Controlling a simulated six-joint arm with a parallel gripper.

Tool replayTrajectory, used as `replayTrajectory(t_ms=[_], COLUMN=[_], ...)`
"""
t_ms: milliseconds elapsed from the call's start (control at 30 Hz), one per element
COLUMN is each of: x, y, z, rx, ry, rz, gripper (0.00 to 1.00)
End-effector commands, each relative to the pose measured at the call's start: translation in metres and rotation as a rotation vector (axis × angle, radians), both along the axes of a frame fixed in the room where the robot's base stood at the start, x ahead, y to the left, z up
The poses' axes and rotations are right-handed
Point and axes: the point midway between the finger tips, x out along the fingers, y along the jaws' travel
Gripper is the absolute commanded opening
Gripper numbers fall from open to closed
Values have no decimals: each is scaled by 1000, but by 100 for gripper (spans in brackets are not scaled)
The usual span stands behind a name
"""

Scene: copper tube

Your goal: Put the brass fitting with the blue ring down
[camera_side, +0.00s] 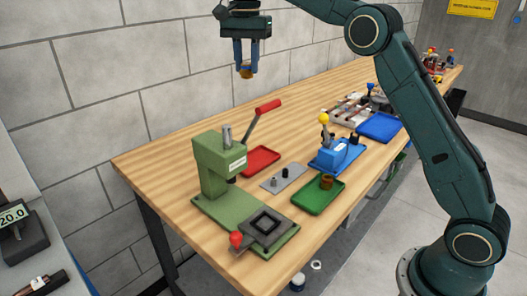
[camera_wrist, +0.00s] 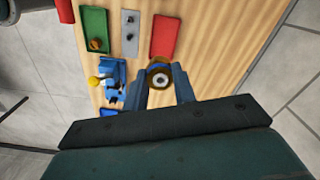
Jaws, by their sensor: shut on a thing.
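The brass fitting with the blue ring (camera_wrist: 160,76) is held between the fingers of my gripper (camera_side: 246,69). In the side view the fitting (camera_side: 246,74) shows as a small brass piece below the fingertips, high above the table. The fitting touches nothing else.
Below on the wooden table (camera_side: 150,165) are a green press (camera_side: 215,165), a red tray (camera_side: 262,160), a grey plate (camera_side: 283,179), a green tray (camera_side: 310,200) with a brass piece (camera_side: 327,181), a blue fixture (camera_side: 335,152) and a blue tray (camera_side: 380,127). Clear wood lies behind the red tray.

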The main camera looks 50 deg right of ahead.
Motion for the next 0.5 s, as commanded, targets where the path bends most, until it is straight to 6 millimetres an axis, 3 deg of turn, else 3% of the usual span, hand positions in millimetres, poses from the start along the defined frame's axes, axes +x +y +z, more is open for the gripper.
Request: replayTrajectory(t_ms=[500], x=[17], y=[-38], z=[-9], rx=[0], ry=[-1], rz=[-1], gripper=[1])
